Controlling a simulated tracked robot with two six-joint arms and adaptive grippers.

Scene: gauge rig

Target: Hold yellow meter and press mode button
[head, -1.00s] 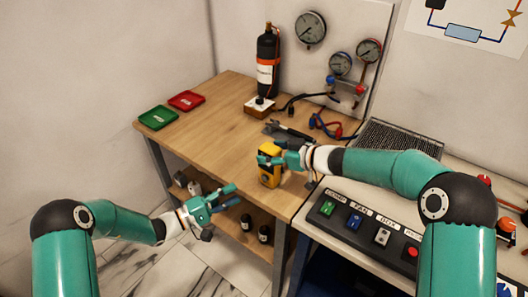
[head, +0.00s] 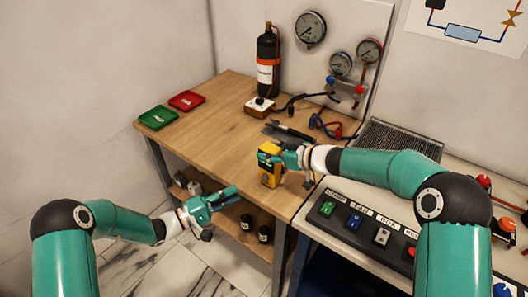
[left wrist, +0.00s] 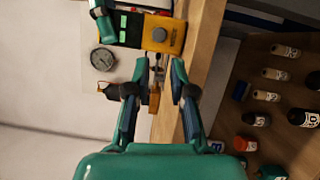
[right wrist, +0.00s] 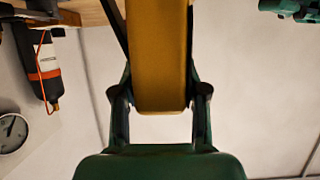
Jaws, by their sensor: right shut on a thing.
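The yellow meter (head: 270,172) is held upright above the front edge of the wooden table. My right gripper (head: 268,156) is shut on it; the right wrist view shows the meter's yellow body (right wrist: 158,55) between the fingers. In the left wrist view the meter (left wrist: 172,40) faces me sideways, with a grey dial and green display. I cannot make out a mode button. My left gripper (head: 232,194) is empty, lower and left of the meter, apart from it.
A green tray (head: 158,117) and a red tray (head: 187,100) lie at the table's back left. A black bottle (head: 267,65) stands at the back near gauges (head: 310,29). A switch panel (head: 352,224) is at right. Small bottles (head: 246,222) stand on the lower shelf.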

